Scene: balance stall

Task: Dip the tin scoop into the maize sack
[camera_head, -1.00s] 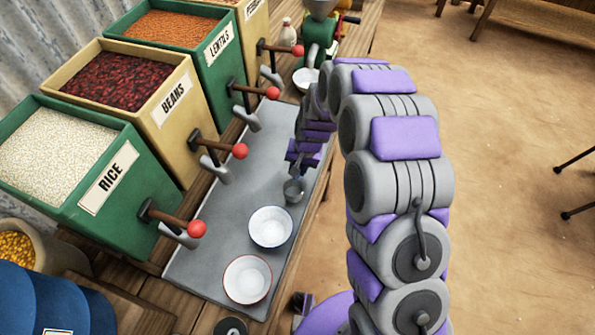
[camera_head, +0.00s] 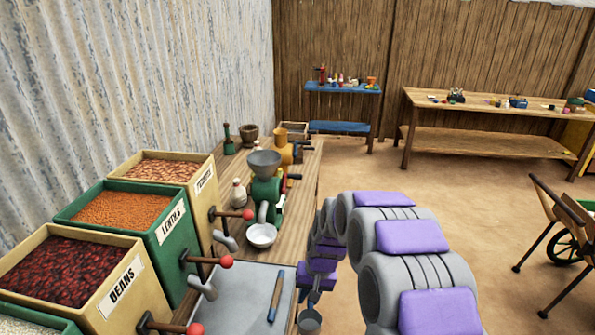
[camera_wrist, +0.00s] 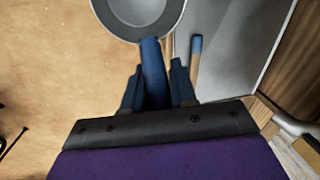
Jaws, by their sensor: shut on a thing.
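The tin scoop shows as a round grey bowl (camera_wrist: 140,12) with a blue handle in the wrist view. My gripper (camera_wrist: 156,72) is shut on the blue handle, with a dark finger on each side. In the head view the scoop (camera_head: 310,321) hangs below my gripper (camera_head: 316,285), off the right edge of the grey bench mat. The scoop's inside looks empty in the wrist view. The maize sack is not in either view now.
Bins of beans (camera_head: 65,270), lentils (camera_head: 125,212) and a third pale brown food (camera_head: 160,170) line the left, with red-knobbed levers. A blue-and-brown stick (camera_head: 276,297) lies on the mat (camera_head: 240,300). A green mill (camera_head: 266,190) with a white bowl (camera_head: 262,235) stands behind.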

